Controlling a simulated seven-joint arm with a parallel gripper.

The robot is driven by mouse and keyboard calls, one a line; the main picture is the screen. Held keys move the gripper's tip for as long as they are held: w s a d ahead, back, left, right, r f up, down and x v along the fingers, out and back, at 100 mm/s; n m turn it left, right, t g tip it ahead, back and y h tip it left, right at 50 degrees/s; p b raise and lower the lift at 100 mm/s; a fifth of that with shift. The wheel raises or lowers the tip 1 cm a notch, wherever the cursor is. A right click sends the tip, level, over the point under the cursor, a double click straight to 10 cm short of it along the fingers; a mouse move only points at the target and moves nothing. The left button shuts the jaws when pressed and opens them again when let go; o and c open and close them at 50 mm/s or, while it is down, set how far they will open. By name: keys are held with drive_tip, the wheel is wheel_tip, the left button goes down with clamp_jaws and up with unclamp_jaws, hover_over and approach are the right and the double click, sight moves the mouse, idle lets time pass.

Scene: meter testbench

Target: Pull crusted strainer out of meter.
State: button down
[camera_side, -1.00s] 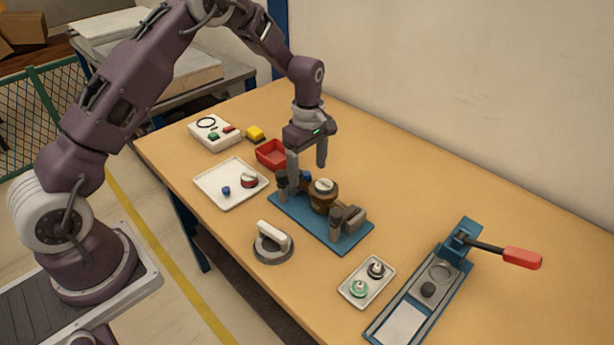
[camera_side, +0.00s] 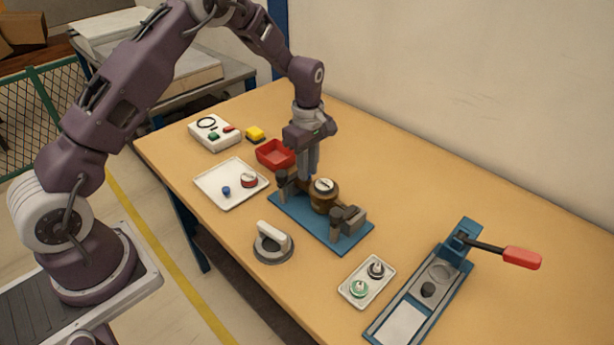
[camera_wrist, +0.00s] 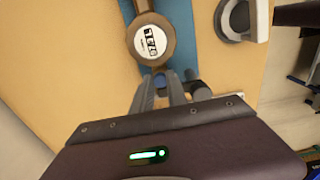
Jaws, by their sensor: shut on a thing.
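The meter (camera_side: 324,197) is a round brown-bronze body with a pale dial, upright on a blue base plate (camera_side: 300,223). In the wrist view its dial (camera_wrist: 150,39) faces me. My gripper (camera_side: 305,176) points down at the meter's far-left end, with its fingers close together. In the wrist view my gripper (camera_wrist: 163,88) has its fingertips just below the meter body, shut on a small part at that end. This fits the strainer, but the fingers hide most of it, and its crust does not show.
A red bin (camera_side: 274,154) stands close behind my gripper. A white tray (camera_side: 213,191) with small parts lies left. A grey ring with a white handle (camera_side: 272,245), a small parts tray (camera_side: 349,291) and a red-handled press (camera_side: 522,257) stand nearer. The table right of the meter is clear.

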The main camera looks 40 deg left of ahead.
drive_tip(key=shift+r, duration=0.2)
wheel_tip(320, 180, up, 8)
drive_tip(key=shift+f, duration=0.15)
idle(1.0)
